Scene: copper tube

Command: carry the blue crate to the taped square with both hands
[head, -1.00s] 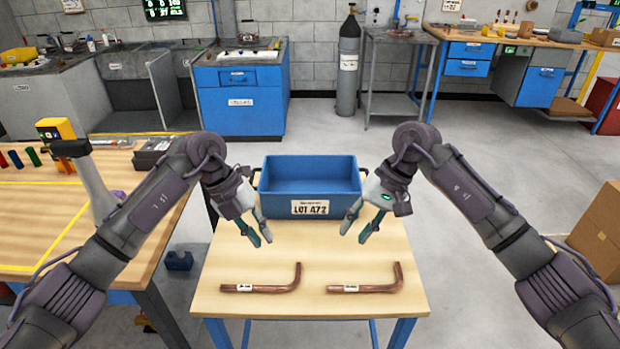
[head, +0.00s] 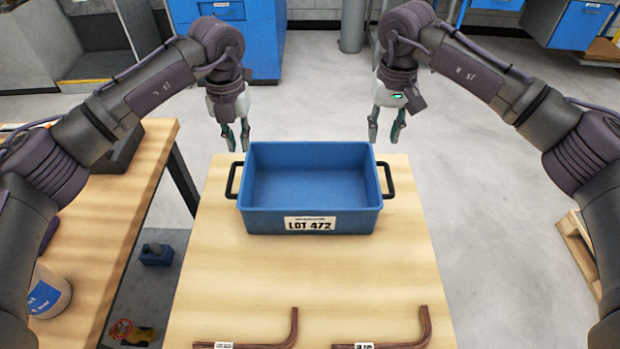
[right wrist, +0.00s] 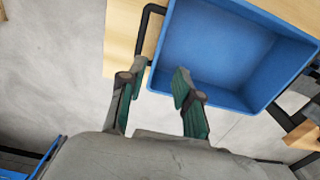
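The blue crate (head: 310,222) stands upright and empty on the wooden table, its "LOT 472" label facing me. Its black handles stick out at the left (head: 230,180) and right (head: 390,180). My left gripper (head: 237,138) is open and empty beyond the left handle, near the crate's far left corner. My right gripper (head: 386,130) is open and empty beyond the right handle. In the right wrist view its two fingers (right wrist: 162,95) are apart, with the crate (right wrist: 225,45) and a black handle (right wrist: 142,38) just past the tips. I cannot make out the taped square now.
Two copper tubes (head: 270,345) (head: 400,344) lie at the table's (head: 300,285) near side. A wooden bench (head: 120,215) stands close on the left, with a gap between. A blue cabinet (head: 255,40) stands behind.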

